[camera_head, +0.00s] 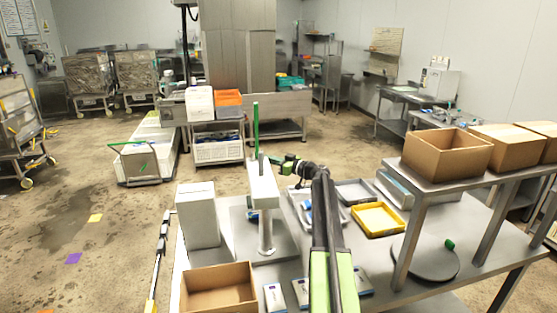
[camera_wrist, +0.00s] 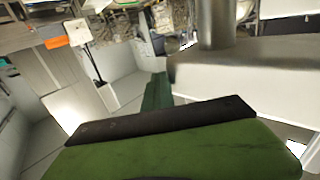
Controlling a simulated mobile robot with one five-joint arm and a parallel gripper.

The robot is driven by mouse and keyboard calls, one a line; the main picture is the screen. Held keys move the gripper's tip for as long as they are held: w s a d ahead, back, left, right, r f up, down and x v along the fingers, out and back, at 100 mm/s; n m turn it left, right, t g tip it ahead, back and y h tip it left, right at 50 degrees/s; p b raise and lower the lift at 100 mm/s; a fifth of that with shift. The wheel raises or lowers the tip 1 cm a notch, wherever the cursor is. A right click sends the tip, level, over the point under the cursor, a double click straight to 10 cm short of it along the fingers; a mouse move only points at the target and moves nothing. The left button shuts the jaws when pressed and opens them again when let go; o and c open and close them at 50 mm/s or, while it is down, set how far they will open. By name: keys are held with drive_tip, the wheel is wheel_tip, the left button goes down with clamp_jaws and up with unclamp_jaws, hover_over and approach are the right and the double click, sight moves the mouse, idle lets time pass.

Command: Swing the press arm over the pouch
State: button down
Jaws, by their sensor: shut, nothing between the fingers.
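The press (camera_head: 265,230) stands on the steel table, with a metal post and a pale press arm (camera_head: 262,190) on top. An upright green handle (camera_head: 255,125) rises from the arm's far end. My gripper (camera_head: 283,164) is shut and empty, just right of the press arm at about its height. In the wrist view, my gripper's green finger (camera_wrist: 157,92) is beside the end of the pale press arm (camera_wrist: 250,72), with a metal post (camera_wrist: 215,25) rising from it. I cannot tell whether they touch. I cannot make out the pouch in either view.
An open cardboard box (camera_head: 218,290) and a white box (camera_head: 197,215) stand left of the press. A yellow tray (camera_head: 378,219) and grey tray (camera_head: 355,192) lie to the right. A raised shelf (camera_head: 440,182) carries cardboard boxes. A round dark plate (camera_head: 428,262) sits below it.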

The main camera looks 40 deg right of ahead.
drive_tip(key=shift+s+a+f, duration=0.2)
drive_tip(key=shift+s+a, duration=0.05)
drive_tip(key=shift+a, duration=0.05)
